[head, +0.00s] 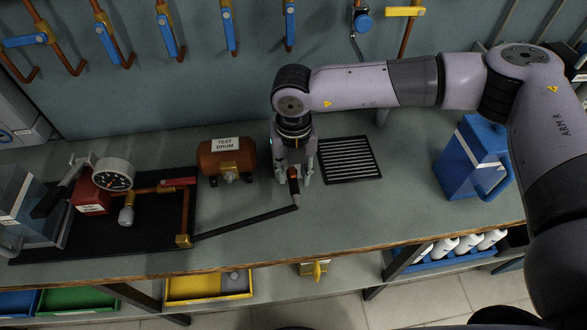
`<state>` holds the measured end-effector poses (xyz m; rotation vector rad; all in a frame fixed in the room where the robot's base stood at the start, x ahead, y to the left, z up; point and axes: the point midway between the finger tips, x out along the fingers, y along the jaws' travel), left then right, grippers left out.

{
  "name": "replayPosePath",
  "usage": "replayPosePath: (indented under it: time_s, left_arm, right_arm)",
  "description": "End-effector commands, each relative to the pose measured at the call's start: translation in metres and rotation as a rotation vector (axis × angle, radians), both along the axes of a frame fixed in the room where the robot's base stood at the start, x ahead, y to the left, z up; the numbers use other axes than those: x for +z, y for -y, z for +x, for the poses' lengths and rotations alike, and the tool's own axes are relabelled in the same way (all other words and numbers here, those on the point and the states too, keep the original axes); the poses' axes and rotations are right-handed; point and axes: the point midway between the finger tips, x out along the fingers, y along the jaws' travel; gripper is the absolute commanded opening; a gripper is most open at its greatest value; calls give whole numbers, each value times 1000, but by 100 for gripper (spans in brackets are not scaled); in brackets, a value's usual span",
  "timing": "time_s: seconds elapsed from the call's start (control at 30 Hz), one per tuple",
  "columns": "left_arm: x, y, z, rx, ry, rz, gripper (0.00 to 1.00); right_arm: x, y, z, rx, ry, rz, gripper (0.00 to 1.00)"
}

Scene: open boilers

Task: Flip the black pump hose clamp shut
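A black hose (245,223) runs from the brass fitting at the right end of the test pump's pipework to a free end with a small reddish tip. My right gripper (294,178) points down at this hose end, with its fingers apart on either side of the tip. I cannot tell whether the fingers touch it. The test pump has a grey-blue tank (30,205), a red block (90,195) and a round gauge (113,174). A black bar (52,198) slants beside the tank. I cannot make out clearly which part is the clamp. My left gripper is out of view.
A copper test drum (226,160) stands left of my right gripper, and a black slotted grille (349,159) lies to its right. A blue canister (472,158) stands further right. Pipes with blue-handled valves (168,37) line the wall. The bench front is mostly clear.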

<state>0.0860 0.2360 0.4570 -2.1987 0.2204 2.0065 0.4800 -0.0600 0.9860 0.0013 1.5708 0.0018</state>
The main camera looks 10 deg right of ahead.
Motion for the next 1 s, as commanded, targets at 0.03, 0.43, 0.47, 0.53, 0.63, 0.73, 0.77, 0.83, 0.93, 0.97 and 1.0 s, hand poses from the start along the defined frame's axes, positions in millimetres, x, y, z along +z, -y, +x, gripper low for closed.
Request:
replayPosePath:
  time_s: [0.03,0.43,0.47,0.53,0.63,0.73,0.77,0.83,0.93,0.97,1.0]
  left_arm:
    - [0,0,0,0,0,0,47]
    - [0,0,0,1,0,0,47]
    - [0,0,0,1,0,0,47]
    - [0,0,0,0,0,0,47]
    - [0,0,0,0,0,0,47]
    - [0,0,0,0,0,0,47]
    - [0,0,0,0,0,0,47]
    - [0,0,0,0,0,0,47]
    - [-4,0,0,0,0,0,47]
    - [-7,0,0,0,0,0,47]
    - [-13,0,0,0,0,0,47]
  right_arm:
    - [0,0,0,0,0,0,32]
    - [0,0,0,0,0,0,9]
    - [0,0,0,0,0,0,7]
    - [0,0,0,0,0,0,2]
    - [1,0,0,0,0,0,0]
    - [1,0,0,0,0,0,0]
    - [1,0,0,0,0,0,0]
    - [1,0,0,0,0,0,0]
    - [-1,0,0,1,6,0,0]
    - [-3,0,-1,2,13,0,0]
    - [-5,0,-1,3,25,-1,0]
